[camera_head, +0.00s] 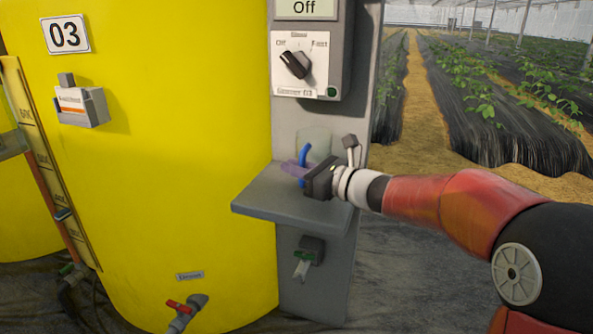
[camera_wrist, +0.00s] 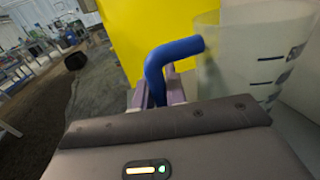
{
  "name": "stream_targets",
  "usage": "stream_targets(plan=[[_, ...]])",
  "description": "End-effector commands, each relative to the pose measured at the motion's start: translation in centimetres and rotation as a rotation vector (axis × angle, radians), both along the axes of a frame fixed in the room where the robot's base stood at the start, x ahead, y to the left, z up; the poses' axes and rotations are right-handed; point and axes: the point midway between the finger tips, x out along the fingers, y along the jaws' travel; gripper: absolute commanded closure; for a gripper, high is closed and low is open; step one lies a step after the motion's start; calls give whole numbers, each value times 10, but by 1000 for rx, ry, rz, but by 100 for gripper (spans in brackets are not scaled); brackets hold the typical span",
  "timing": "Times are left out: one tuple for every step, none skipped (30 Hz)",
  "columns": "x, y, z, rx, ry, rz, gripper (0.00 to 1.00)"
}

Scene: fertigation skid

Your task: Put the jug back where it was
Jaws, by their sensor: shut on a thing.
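The jug (camera_head: 315,140) is a translucent, pale vessel with a blue handle. It is upright at the grey shelf (camera_head: 262,203), close to the grey panel. In the wrist view the jug (camera_wrist: 258,50) shows dark measuring marks on its side, and its blue handle (camera_wrist: 158,66) stands between the fingers. My gripper (camera_head: 302,169) has purple fingers and is shut on the handle. The fingers also show in the wrist view (camera_wrist: 160,90). I cannot tell whether the jug's base touches the shelf, as my gripper hides it.
A yellow tank (camera_head: 170,150) marked 03 stands left of the shelf. A control box with a black knob (camera_head: 295,65) hangs above the jug. A small tap (camera_head: 304,262) is below the shelf. The shelf's front left part is bare. Plant rows lie behind on the right.

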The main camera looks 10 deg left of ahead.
Motion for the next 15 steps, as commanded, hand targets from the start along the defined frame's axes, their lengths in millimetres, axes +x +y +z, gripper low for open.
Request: stream_targets(plan=[[3,0,-3,1,-1,0,100],[3,0,-3,0,-2,0,100],[3,0,-4,1,-4,0,100],[3,0,-4,1,-4,0,100],[3,0,-3,1,-4,0,100],[3,0,-3,1,-4,0,100],[3,0,-3,1,-4,0,100],[3,0,-3,1,-4,0,100],[3,0,-4,0,-3,0,100],[3,0,-4,0,-3,0,100],[3,0,-5,0,-3,0,100],[3,-1,-7,0,-2,0,100],[3,-1,-8,0,-2,0,100],[3,-1,-8,0,-2,0,85],[3,-1,-7,0,-2,0,80]])
